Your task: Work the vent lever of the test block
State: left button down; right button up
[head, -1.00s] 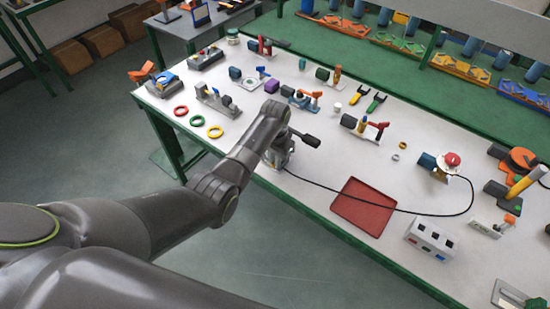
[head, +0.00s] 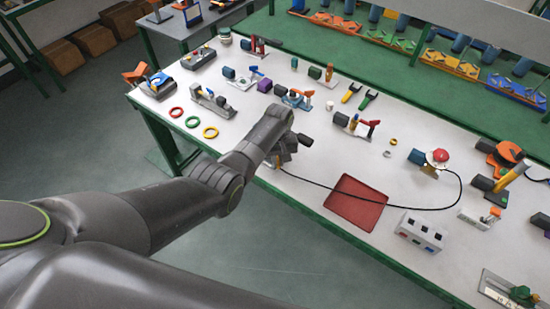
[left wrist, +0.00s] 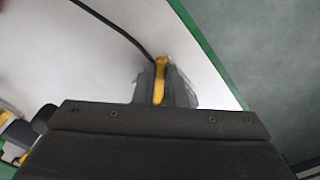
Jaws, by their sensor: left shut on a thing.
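My left gripper (head: 281,156) is at the near edge of the white table, and its wrist hides most of what is below it. My right gripper is not in view.
A red tray (head: 356,203) lies right of my gripper, with the black cable (head: 330,187) passing over it to a red-topped device (head: 437,158). A white socket block (head: 420,232) is beyond. Coloured rings (head: 210,132) lie to the left. The table's green front edge (head: 290,200) is close.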

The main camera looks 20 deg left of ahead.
pick_arm(q)
jog(key=n, duration=0.2)
jog(key=w+d+n, duration=0.1)
jog(key=n, duration=0.1)
jog(key=shift+d+n, duration=0.1)
jog(key=shift+n, duration=0.3)
jog(key=shift+w+d+n+b, duration=0.2)
jog(key=shift+w+n+b, duration=0.15)
jog(key=shift+n, duration=0.7)
jog(key=shift+w+d+n+b, duration=0.2)
jog(key=shift+n+b, duration=0.2)
jog(key=shift+n, duration=0.65)
jog(key=c, duration=1.5)
grip_release()
notch_tip(320, 180, up, 17)
jog(key=shift+r, duration=0.2)
jog(key=shift+a, duration=0.1)
